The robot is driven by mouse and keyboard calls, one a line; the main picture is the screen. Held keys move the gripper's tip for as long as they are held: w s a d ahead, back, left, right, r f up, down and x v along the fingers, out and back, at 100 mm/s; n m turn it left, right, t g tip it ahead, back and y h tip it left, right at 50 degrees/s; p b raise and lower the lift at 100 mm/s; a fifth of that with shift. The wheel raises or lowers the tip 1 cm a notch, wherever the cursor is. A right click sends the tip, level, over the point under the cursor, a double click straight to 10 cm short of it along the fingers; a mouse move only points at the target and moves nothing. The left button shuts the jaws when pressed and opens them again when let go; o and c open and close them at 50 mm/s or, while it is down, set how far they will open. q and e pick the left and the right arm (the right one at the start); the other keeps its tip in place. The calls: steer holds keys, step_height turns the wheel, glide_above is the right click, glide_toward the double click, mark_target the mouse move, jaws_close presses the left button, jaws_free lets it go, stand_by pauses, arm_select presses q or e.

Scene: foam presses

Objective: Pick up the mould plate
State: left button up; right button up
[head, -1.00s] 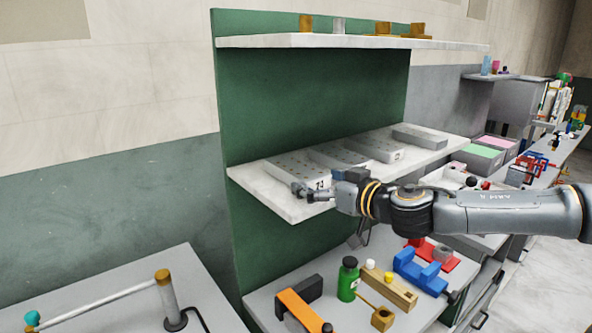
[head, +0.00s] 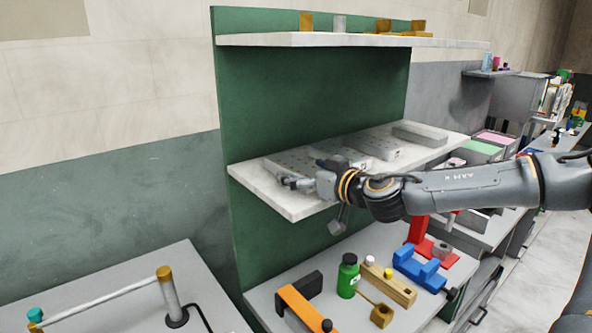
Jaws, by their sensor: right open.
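Several grey mould plates lie in a row on the white middle shelf (head: 296,207) of a green-backed rack. The leftmost plate (head: 287,161) has small holes in its top. My right gripper (head: 284,182) is open at the front edge of this plate and hides part of it. I cannot tell whether the fingers touch it. A second plate (head: 341,152) and a third plate (head: 374,148) lie to its right, partly behind my gripper and wrist. A plain grey block (head: 420,134) is at the shelf's right end. My left gripper is not in view.
The upper shelf (head: 262,40) holds small brown and grey blocks. The bench below carries an orange tool (head: 303,310), a green bottle (head: 348,276), a wooden block (head: 390,286), a blue fixture (head: 420,268) and a red stand (head: 418,232). A white-barred frame (head: 100,299) stands at lower left.

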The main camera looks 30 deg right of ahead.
mark_target(300, 166)
steer(key=shift+w+f, duration=0.1)
steer(key=shift+w, duration=0.35)
steer(key=c, duration=1.8)
steer(key=shift+o, duration=0.2)
step_height(300, 166, up, 10)
steer(key=shift+a+b, duration=0.1)
steer(key=shift+b, duration=0.45)
